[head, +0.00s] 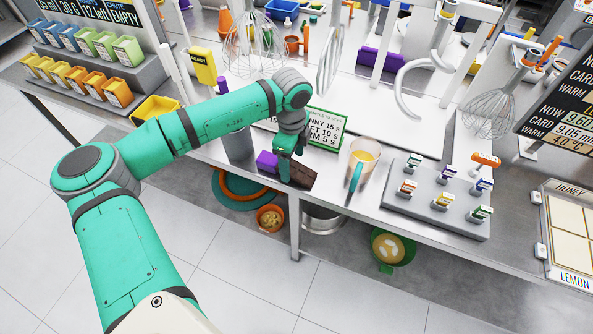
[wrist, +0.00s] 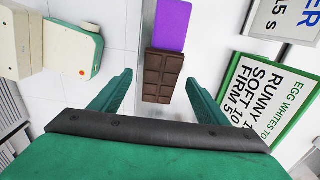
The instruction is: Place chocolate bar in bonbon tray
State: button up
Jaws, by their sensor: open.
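The chocolate bar (head: 303,174) is dark brown with a purple wrapper (head: 267,161) on its left end. It lies near the front edge of the steel counter. In the wrist view the brown segmented end of the bar (wrist: 163,75) shows between my two green fingers, with the wrapper (wrist: 172,25) beyond. My gripper (wrist: 160,82) is open, and in the head view it is over the bar (head: 287,172). I cannot tell whether the fingers touch the bar or are still above it. I cannot pick out a bonbon tray with certainty.
A green-framed sign (head: 326,129) stands just behind the bar. A cup of yellow liquid (head: 362,158) with a teal handle is to the right. Further right is a grey board (head: 420,219) with several small coloured pieces. A grey cylinder (head: 237,143) stands left.

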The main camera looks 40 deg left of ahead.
jog(key=shift+w+f, duration=0.1)
jog(key=shift+f, duration=1)
jog(key=c, duration=1.3)
jog(key=shift+r, duration=0.15)
jog(key=shift+r, duration=0.2)
notch_tip(320, 180, up, 2)
jog(key=shift+r, duration=0.15)
jog(key=s+d+r, duration=0.1)
jog(key=s+r, duration=0.2)
jog(key=s, duration=0.1)
jog(key=s+d+r, duration=0.1)
jog(key=s+r, duration=0.2)
jog(key=s, duration=0.2)
jog(key=s+d+r, duration=0.1)
jog(key=s+r, duration=0.3)
jog(key=shift+s+d, duration=0.25)
jog(key=shift+s, duration=0.05)
